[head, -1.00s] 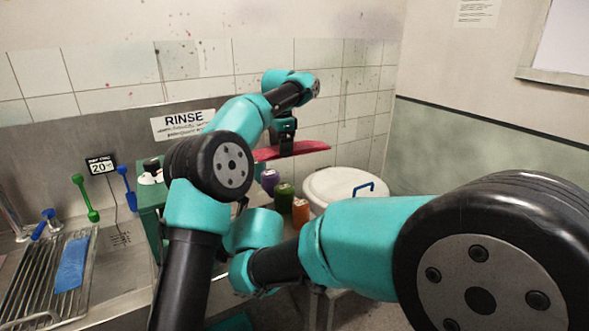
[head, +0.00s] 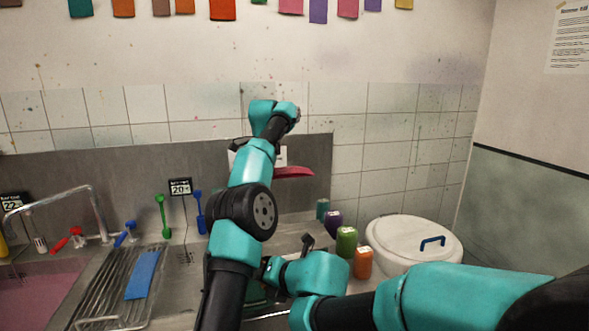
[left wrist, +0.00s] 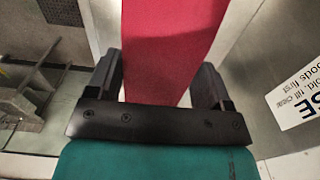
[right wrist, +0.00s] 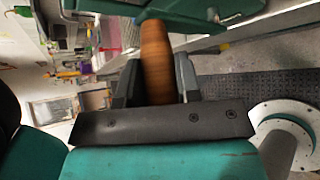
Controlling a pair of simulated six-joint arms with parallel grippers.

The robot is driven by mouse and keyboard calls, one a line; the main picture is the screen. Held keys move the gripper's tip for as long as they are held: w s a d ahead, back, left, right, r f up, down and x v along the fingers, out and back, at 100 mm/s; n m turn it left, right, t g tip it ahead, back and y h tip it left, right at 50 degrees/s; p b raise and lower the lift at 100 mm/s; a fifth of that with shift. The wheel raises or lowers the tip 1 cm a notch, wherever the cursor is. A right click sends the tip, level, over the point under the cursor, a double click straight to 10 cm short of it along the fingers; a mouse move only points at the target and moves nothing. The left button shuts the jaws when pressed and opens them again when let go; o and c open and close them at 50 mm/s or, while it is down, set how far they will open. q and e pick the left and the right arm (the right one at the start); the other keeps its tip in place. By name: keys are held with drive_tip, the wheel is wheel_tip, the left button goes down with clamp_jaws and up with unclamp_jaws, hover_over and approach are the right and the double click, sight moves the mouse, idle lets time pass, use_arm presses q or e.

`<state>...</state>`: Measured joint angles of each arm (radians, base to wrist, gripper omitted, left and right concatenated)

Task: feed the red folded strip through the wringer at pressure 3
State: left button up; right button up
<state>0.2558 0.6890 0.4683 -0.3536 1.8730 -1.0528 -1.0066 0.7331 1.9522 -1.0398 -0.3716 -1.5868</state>
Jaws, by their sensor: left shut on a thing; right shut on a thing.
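The red folded strip (head: 293,172) is held up in the air by my left gripper. In the left wrist view the strip (left wrist: 168,50) runs between the two fingers (left wrist: 168,88) and away from them. In the head view my left arm hides that gripper and part of the strip. My right gripper (right wrist: 155,88) is shut on a brown wooden handle (right wrist: 153,50). The green body of the wringer (right wrist: 190,18) shows just beyond it. In the head view my arms cover most of the wringer. Its pressure setting cannot be read.
Several small jars, among them a green one (head: 346,242) and an orange one (head: 363,262), stand beside a white lidded bucket (head: 415,240) at right. A blue strip (head: 143,275) lies on the drain rack (head: 100,290) at left. A tap (head: 75,190) stands behind the sink.

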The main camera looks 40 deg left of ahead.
use_arm(q)
drive_tip(key=shift+n, duration=0.6)
drive_tip(key=s+a, duration=0.3)
drive_tip(key=a, duration=0.1)
drive_tip(key=s+a+f, duration=0.1)
drive_tip(key=s+a, duration=0.6)
drive_tip(key=a, duration=0.2)
drive_tip(key=shift+s+f, duration=0.2)
drive_tip(key=shift+f, duration=0.1)
drive_tip(key=s+a+f+n, duration=0.1)
drive_tip(key=s+a+f, duration=0.1)
drive_tip(key=s+a, duration=0.55)
drive_tip(key=s+a+f, duration=0.1)
drive_tip(key=s+a, duration=0.3)
drive_tip(key=s, duration=0.6)
drive_tip(key=s+d+f+m, duration=0.1)
drive_tip(key=s+d+f, duration=0.1)
drive_tip(key=f, duration=0.4)
drive_tip(key=s+d+f+m, duration=0.1)
drive_tip(key=s+d+f, duration=0.1)
drive_tip(key=d+f, duration=0.3)
wheel_tip(320, 180, down, 2)
drive_tip(key=shift+s+d+f, duration=0.15)
drive_tip(key=shift+s+d, duration=0.05)
drive_tip(key=shift+d, duration=0.1)
